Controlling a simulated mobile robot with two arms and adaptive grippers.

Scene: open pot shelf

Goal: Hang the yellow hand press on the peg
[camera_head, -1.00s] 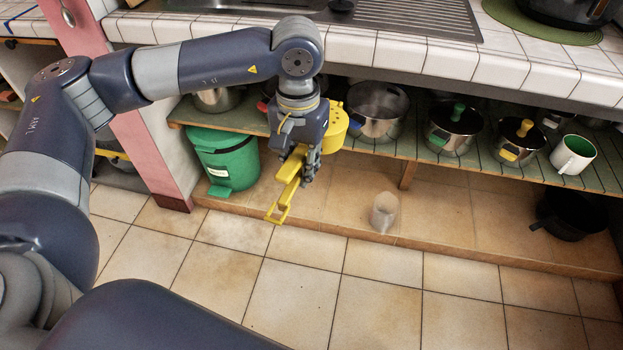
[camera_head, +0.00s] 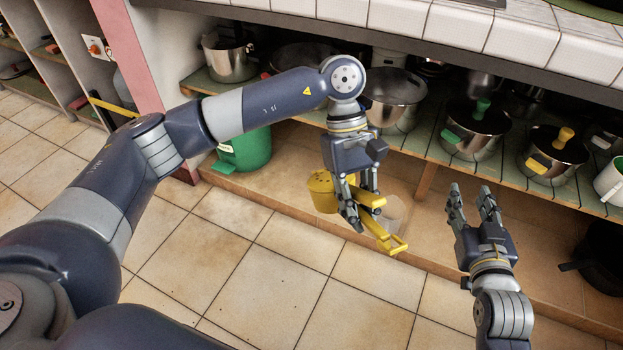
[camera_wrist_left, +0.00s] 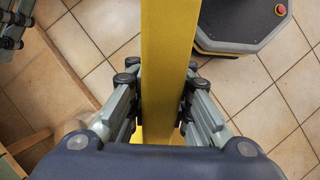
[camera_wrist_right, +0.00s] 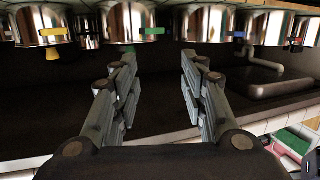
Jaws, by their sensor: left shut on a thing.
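The yellow hand press (camera_head: 322,192) hangs in my left gripper (camera_head: 366,208), tilted, with its round perforated cup to the left and its handles pointing down to the right. In the left wrist view, the left fingers (camera_wrist_left: 158,95) are shut on both sides of a yellow bar of the press (camera_wrist_left: 170,45). My right gripper (camera_head: 472,198) is open and empty, to the right of the press and apart from it. Its spread fingers (camera_wrist_right: 158,85) show in the right wrist view. I cannot make out the peg for certain.
A small white plate with an orange-red knob (camera_head: 96,47) is on the side wall at the upper left. Pots (camera_head: 476,128) line the green slatted shelf (camera_head: 425,150). A green bin (camera_head: 245,152) and a pale translucent cup (camera_head: 393,214) are below. The front floor is clear.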

